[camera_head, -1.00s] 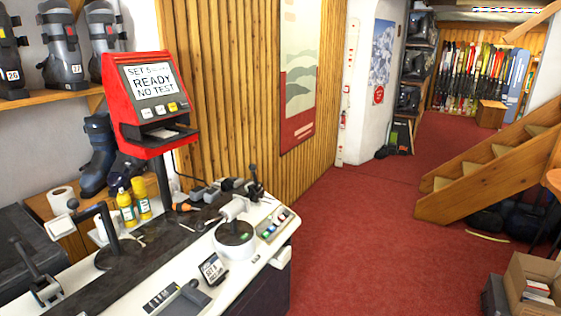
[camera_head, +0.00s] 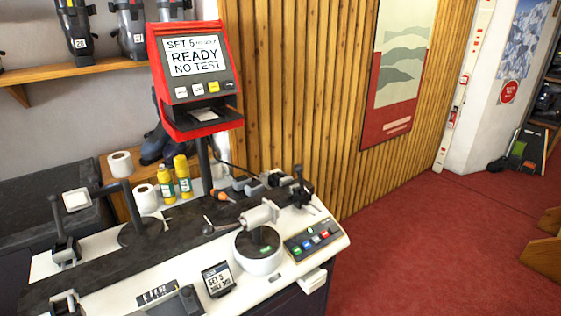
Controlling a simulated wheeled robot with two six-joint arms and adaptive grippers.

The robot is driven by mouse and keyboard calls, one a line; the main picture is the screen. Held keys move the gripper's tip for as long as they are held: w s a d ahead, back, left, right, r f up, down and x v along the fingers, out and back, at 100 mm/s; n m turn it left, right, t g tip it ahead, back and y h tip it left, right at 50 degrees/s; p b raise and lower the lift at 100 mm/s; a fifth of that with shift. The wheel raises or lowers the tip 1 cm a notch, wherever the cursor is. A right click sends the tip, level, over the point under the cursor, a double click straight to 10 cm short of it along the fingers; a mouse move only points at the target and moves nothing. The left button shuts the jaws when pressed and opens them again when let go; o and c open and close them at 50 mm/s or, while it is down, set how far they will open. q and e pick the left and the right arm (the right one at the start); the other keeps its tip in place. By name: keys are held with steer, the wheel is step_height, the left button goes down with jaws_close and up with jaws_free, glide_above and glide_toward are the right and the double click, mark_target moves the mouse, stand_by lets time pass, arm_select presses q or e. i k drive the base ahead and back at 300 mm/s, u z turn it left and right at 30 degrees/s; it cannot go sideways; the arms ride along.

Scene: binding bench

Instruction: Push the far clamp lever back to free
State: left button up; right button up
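The binding bench (camera_head: 105,292) has a white top with a dark strip running along it. A dark upright lever (camera_head: 301,187) stands at its far right end, by small grey clamp parts. Another dark lever (camera_head: 59,222) stands upright on a bracket at the left, and part of a similar bracket (camera_head: 65,303) shows at the lower left edge. I cannot tell which of these is the far clamp lever, nor whether any is locked. Neither of my grippers is in view.
A red display unit (camera_head: 192,80) reading "READY NO TEST" stands on a post behind the bench. A white round device (camera_head: 259,258), a button panel (camera_head: 313,240), yellow bottles (camera_head: 183,178) and an orange-handled tool (camera_head: 222,196) crowd the top. Red carpet (camera_head: 430,255) lies clear at right.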

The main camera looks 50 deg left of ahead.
mark_target(298, 167)
steer(key=u, duration=0.7)
steer(key=i, duration=0.8)
steer(key=u, duration=0.85)
